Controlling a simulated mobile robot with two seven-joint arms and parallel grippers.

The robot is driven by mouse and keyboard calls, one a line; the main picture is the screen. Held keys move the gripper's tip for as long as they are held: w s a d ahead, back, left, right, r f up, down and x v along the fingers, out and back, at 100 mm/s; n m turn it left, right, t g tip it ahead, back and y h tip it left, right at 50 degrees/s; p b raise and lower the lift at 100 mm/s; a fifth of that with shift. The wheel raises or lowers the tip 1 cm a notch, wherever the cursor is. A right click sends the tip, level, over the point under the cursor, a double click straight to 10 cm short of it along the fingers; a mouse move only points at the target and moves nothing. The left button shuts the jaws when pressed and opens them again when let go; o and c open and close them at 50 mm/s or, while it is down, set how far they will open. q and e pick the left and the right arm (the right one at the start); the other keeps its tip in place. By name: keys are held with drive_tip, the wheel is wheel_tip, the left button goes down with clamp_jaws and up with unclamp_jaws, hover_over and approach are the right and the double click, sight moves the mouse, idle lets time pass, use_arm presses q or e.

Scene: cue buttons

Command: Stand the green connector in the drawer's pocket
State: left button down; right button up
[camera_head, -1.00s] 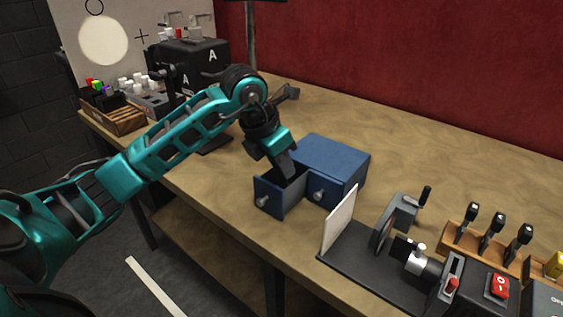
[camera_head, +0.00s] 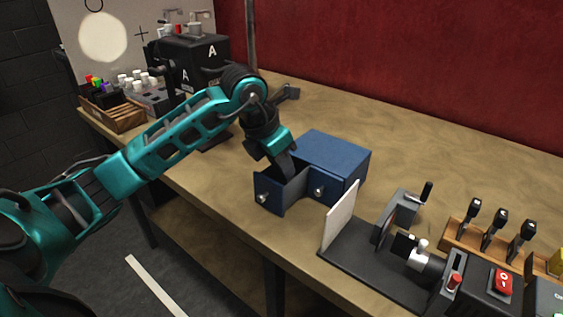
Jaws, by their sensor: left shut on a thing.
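The blue drawer box (camera_head: 335,155) stands on the workbench with its left drawer (camera_head: 268,194) pulled out toward the front edge. My left gripper (camera_head: 287,170) points down into the open drawer, its fingertips partly hidden behind the drawer's walls. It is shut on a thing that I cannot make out. The drawer's pocket is hidden from this angle. I cannot clearly see the green connector at the gripper. My right gripper is not in view.
A wooden tray (camera_head: 122,117) with small coloured pieces stands at the far left, near a black box marked A (camera_head: 205,58). A black fixture with a white upright panel (camera_head: 340,217) stands close to the right of the drawer.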

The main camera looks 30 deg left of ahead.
use_arm(q)
drive_tip(key=shift+f+b, duration=0.3)
drive_tip(key=shift+f, duration=0.1)
drive_tip(key=c, duration=0.9)
unclamp_jaws()
drive_tip(key=shift+c, duration=0.8)
drive_tip(key=shift+o, duration=0.3)
drive_tip(key=shift+r, duration=0.1)
